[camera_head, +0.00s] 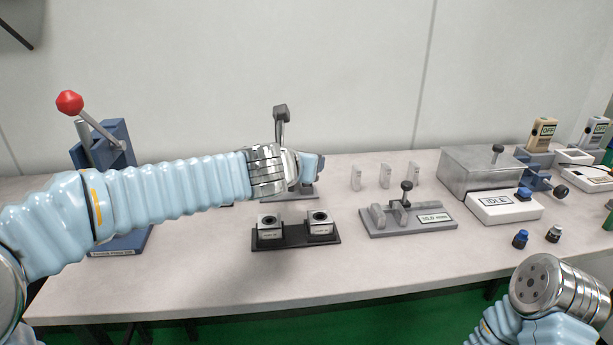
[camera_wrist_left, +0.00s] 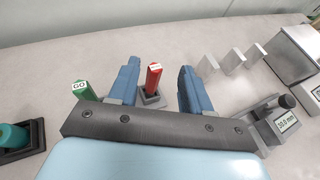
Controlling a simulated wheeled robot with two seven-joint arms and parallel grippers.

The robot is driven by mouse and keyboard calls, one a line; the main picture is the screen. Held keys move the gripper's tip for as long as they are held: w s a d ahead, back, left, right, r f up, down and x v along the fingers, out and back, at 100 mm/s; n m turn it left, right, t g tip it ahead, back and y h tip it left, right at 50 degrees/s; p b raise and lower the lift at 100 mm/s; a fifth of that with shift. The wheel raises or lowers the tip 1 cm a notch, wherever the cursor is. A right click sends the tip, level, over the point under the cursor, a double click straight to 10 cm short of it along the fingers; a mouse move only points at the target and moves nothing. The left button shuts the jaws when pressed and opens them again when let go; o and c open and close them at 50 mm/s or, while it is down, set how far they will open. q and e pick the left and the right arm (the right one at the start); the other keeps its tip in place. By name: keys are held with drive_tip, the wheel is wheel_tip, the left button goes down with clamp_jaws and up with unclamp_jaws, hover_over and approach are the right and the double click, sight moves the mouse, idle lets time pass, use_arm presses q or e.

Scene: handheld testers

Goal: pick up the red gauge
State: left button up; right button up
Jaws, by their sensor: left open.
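The red gauge (camera_wrist_left: 154,77) stands in a dark square holder (camera_wrist_left: 150,98) in the left wrist view, with a light label on its top end. My left gripper (camera_wrist_left: 160,66) is open, its two blue fingers either side of the red gauge in that view. The gauge appears nearer the left finger, and I see no contact. In the head view the left gripper (camera_head: 312,166) is over the middle of the table, and the red gauge is hidden behind my arm. A green gauge (camera_wrist_left: 84,91) marked GO stands left of the fingers. My right arm's end shows at lower right without visible fingers.
A dark tray with two metal blocks (camera_head: 268,228) lies in front. A grey fixture with a display (camera_head: 405,215) is to the right, with upright grey plates (camera_head: 386,176) behind it. The table's front strip is clear.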

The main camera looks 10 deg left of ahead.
use_arm(q)
drive_tip(key=x, duration=0.5)
drive_tip(key=shift+s+a+f, duration=0.15)
drive_tip(key=shift+a+f, duration=0.1)
drive_tip(key=shift+a, duration=0.05)
drive_tip(key=shift+c, duration=0.4)
clamp_jaws()
